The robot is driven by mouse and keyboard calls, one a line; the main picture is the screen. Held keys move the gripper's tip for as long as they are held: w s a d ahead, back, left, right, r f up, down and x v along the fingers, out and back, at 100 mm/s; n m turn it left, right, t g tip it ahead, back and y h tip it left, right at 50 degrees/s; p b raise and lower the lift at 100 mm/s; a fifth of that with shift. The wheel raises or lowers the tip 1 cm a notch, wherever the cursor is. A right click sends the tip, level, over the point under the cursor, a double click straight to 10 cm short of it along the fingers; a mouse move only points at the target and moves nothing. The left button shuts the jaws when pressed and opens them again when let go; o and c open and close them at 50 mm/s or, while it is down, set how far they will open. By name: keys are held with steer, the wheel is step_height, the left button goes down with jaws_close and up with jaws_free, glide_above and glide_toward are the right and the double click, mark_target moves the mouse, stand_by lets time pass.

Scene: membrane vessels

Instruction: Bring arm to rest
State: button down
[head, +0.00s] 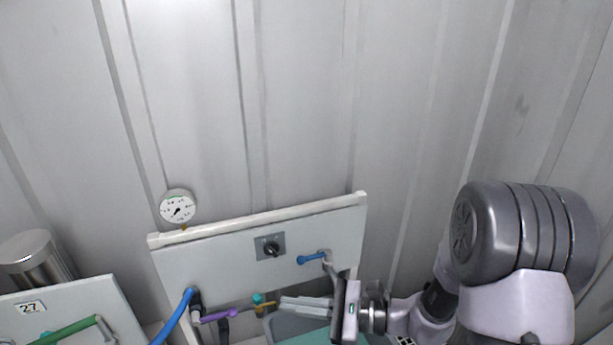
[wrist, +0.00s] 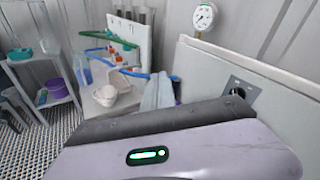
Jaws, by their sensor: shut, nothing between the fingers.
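My gripper (head: 284,305) is at the lower middle of the head view, its pale fingers pointing left and held together with nothing between them. It is in front of the lower part of a white panel (head: 215,267), close to a small yellow handle and a purple handle (head: 220,315). I cannot tell whether it touches either one. My arm reaches in from the right. In the wrist view, my gripper's fingers (wrist: 159,82) show beyond its grey body, which hides much of the lower picture.
The panel carries a black knob (head: 271,246) and a blue lever (head: 311,259). A round gauge (head: 178,207) stands above its edge. A second panel marked 27 (head: 29,308) and a steel cylinder (head: 30,258) are at left. The wrist view shows a white bowl (wrist: 107,96) on a bench.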

steer(key=s+d+r+n+g+h+b, duration=0.1)
steer(key=s+n+g+h, duration=0.1)
steer(key=s+n+h, duration=0.45)
steer(key=s+d+r+n+g+h+b, duration=0.1)
steer(key=s+d+n+g+h+b, duration=0.15)
steer(key=s, duration=0.65)
steer(key=s+d+r+n+t+h, duration=0.1)
steer(key=d+r+n+t+h, duration=0.2)
steer(key=d+t+h, duration=0.2)
steer(key=d+t, duration=0.1)
steer(key=d, duration=0.2)
steer(key=shift+s+d+n+b, duration=0.15)
steer(key=shift+s+n+b, duration=0.2)
steer(key=shift+n, duration=0.05)
